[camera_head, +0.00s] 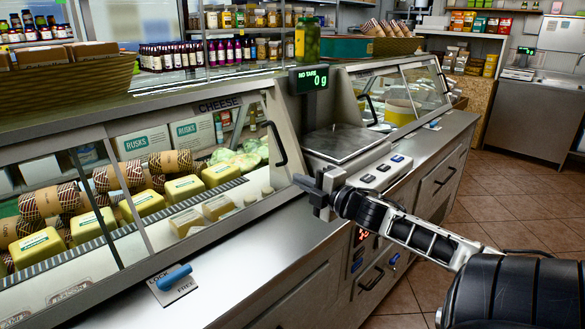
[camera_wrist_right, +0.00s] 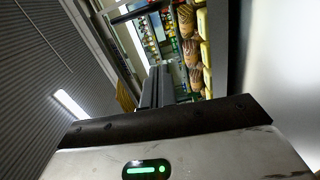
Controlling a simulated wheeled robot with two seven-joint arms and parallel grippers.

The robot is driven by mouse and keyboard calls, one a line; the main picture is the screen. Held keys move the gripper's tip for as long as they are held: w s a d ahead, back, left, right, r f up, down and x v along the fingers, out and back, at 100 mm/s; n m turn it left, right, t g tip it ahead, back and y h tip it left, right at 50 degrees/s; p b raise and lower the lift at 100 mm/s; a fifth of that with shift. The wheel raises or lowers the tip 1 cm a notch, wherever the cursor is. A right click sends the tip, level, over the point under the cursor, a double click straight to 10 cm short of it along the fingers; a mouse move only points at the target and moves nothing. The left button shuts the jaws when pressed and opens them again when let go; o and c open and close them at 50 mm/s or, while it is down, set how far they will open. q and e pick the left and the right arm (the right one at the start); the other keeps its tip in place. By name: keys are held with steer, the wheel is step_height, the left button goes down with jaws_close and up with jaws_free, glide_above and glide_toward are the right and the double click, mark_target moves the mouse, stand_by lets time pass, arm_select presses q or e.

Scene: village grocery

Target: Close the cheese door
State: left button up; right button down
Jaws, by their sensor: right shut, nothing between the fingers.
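The cheese door is a framed glass front on the left display case, near the black CHEESE label (camera_head: 218,103). A dark bar handle (camera_head: 277,145) shows at its right side. I cannot tell how far the door stands open. Yellow cheese blocks (camera_head: 184,188) and patterned rolls show behind the glass. My right gripper (camera_head: 306,184) is shut and empty, to the right of the handle and in front of the scale, apart from the handle in the picture. Its dark fingers (camera_wrist_right: 156,88) show together in the wrist view, with case goods beyond. My left gripper is not in view.
A blue LOCK/FREE lever (camera_head: 174,277) sits on the steel counter (camera_head: 240,258). The scale (camera_head: 345,143) with a green display stands behind my right gripper. A second glass case (camera_head: 400,95) lies farther right. Tiled floor (camera_head: 490,195) is open at the right.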

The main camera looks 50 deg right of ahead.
steer(key=w+d+m+h, duration=0.1)
steer(key=w+d, duration=0.3)
steer(key=w, duration=0.5)
steer(key=shift+w+d, duration=0.3)
steer(key=shift+d, duration=0.1)
arm_select(q)
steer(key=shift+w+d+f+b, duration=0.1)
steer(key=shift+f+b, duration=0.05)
steer(key=shift+b, duration=0.65)
arm_select(e)
steer(key=d, duration=0.5)
steer(key=shift+s+d, duration=0.1)
steer(key=shift+s, duration=0.1)
